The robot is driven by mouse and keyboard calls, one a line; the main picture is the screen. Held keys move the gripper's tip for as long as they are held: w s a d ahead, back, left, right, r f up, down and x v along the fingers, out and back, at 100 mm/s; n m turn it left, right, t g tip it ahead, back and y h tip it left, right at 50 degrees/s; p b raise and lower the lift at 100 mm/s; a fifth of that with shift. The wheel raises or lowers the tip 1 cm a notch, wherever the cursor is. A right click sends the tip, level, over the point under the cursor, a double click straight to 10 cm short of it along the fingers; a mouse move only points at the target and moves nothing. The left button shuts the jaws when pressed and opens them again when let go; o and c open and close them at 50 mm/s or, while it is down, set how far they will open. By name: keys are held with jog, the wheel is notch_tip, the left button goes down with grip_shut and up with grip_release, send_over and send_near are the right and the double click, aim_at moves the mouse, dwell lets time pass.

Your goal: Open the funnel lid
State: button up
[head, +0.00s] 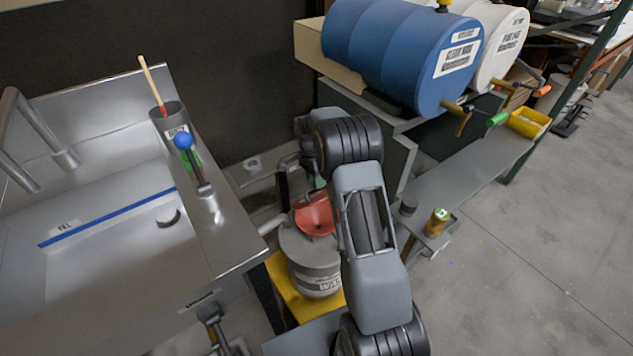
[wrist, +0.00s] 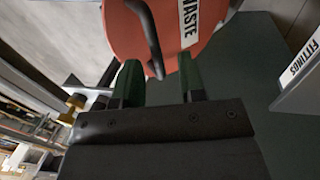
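The red funnel (head: 314,216) sits on a grey drum (head: 312,262), partly hidden by my arm in the head view. In the wrist view a round red lid (wrist: 172,42) fills the top, with a white label reading WASTE. A dark curved bar handle (wrist: 146,32) stands out from the lid. My gripper (wrist: 156,72) is open, its two dark green fingers spread below the handle. The handle's lower end shows between the fingertips, and I cannot tell if they touch it. My arm mostly hides the gripper in the head view. The lid's angle is unclear.
The drum stands on a yellow base (head: 289,290). A steel sink bench (head: 225,225) is at left, with a blue-knobbed lever (head: 184,142). Blue (head: 400,50) and white (head: 497,45) barrels lie at upper right above a grey bench (head: 465,180). Open floor lies at right.

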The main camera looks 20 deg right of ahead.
jog(key=p+v, duration=0.2)
jog(key=v, duration=1)
jog(key=shift+r, duration=0.15)
jog(key=shift+a, duration=0.1)
